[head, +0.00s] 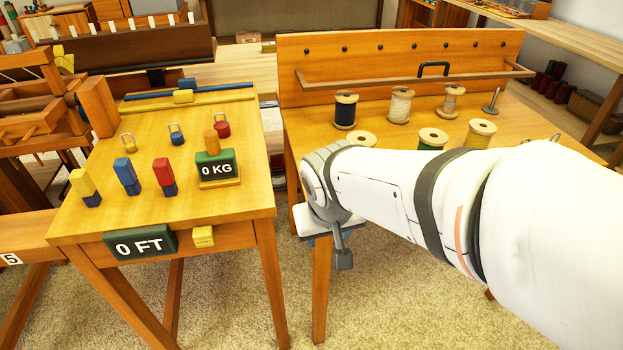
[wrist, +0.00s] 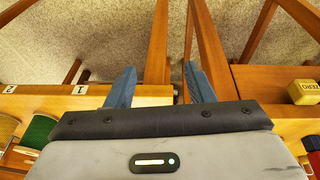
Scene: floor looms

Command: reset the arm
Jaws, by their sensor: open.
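My white arm reaches in from the right in the head view, in front of the spool table. My gripper (head: 343,258) hangs at its end, off that table's front left corner and near the gap between the two tables. Only part of it shows there, and the wrist covers the rest.
The left table (head: 120,220) holds coloured weights, a "0 KG" block (head: 217,167) and a "0 FT" sign (head: 140,244). Several thread spools (head: 346,110) stand on the right table (head: 310,122). A yellow ZERO block (wrist: 303,92) is at right in the wrist view. Carpet (head: 300,310) is open in front.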

